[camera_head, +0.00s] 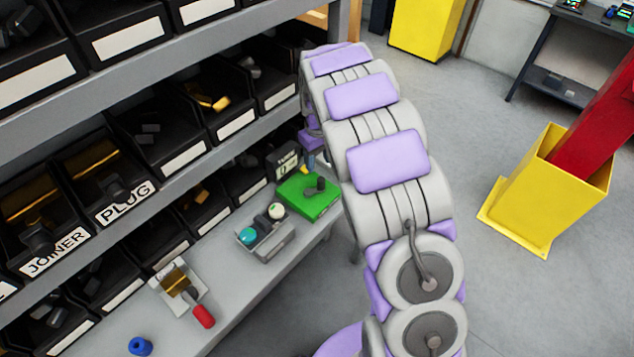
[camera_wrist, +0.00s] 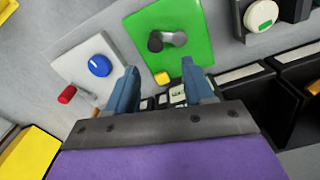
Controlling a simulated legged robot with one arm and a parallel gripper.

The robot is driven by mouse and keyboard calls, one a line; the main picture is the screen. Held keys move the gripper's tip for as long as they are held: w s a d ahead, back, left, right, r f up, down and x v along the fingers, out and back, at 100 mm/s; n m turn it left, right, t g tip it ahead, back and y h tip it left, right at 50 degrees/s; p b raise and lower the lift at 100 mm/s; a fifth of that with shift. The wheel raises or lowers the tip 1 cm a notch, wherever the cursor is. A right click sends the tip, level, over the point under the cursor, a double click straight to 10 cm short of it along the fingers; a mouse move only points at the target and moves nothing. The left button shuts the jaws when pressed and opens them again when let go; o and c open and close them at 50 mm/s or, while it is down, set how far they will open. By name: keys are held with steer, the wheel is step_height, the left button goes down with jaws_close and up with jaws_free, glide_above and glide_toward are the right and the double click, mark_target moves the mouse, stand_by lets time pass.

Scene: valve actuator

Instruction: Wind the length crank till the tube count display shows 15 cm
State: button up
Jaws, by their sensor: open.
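A green block (camera_head: 309,198) sits on the workbench, with a dark crank knob (camera_head: 320,184) on its top. In the wrist view the green block (camera_wrist: 190,62) carries a grey crank arm (camera_wrist: 174,39) with a black knob (camera_wrist: 155,42). A small box with a partly readable label, perhaps "TUBE" (camera_head: 286,162), stands behind the block; no length reading is legible. My gripper (camera_wrist: 160,72) is open, its two blue fingers apart with nothing held. Its fingertips lie near the block's edge by a yellow button (camera_wrist: 162,78), apart from the crank. My arm hides part of this area in the head view.
A white panel with a blue knob (camera_wrist: 100,65) and a red knob (camera_wrist: 67,95) lie beside the green block. A grey box with teal and white buttons (camera_head: 266,240) and a red-handled fixture (camera_head: 203,316) stand along the bench. Shelves with bins rise behind it.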

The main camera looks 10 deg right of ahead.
mark_target(321, 179)
steer(key=f, duration=0.2)
steer(key=d+f, duration=0.1)
steer(key=f, duration=0.1)
steer(key=d+f+b, duration=0.1)
steer(key=f, duration=0.2)
steer(key=a+f, duration=0.2)
steer(key=f, duration=0.1)
steer(key=shift+d, duration=0.75)
steer(key=shift+c, duration=1.8)
steer(key=shift+a, duration=0.45)
steer(key=c, duration=0.6)
steer(key=shift+d, duration=0.15)
jaws_close()
